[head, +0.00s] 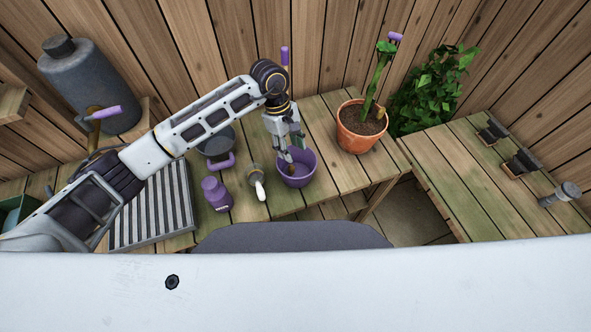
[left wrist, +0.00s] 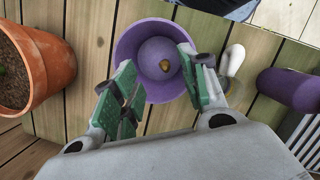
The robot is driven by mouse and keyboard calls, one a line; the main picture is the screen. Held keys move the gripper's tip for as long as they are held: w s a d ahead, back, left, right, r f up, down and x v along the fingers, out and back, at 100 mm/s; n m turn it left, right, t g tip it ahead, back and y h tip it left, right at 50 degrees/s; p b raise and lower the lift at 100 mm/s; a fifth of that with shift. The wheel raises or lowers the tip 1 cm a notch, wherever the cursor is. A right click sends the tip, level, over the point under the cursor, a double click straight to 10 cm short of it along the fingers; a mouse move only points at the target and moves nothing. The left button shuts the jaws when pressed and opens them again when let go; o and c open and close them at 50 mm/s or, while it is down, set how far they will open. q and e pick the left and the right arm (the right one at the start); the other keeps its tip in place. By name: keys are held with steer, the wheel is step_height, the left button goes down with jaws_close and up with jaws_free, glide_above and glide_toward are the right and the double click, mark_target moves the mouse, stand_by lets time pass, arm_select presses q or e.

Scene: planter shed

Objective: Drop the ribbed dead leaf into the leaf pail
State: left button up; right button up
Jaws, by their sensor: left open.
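The leaf pail is a round purple pail (head: 303,180) on the wooden bench; it also shows in the left wrist view (left wrist: 124,50). A small brown piece that looks like the dead leaf (left wrist: 164,65) shows inside the pail's rim, near the middle of its floor; its ribs are too small to make out. My left gripper (head: 288,156) points down over the pail. In the left wrist view its green-padded fingers (left wrist: 158,72) are spread apart with nothing between them, on either side of the leaf. My right gripper is not in view.
A terracotta pot (head: 358,140) with a plant stands right of the pail. A white-handled tool (head: 259,188), a purple bottle (head: 214,196) and a dark pot (head: 216,148) stand to its left. A ribbed grey tray (head: 150,210) lies farther left. A gap separates the right bench (head: 445,175).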

arm_select(q)
steer(key=shift+r, duration=0.1)
steer(key=v, duration=1.1)
steer(key=shift+r, duration=0.35)
steer(key=shift+f, duration=0.1)
stand_by(0.6)
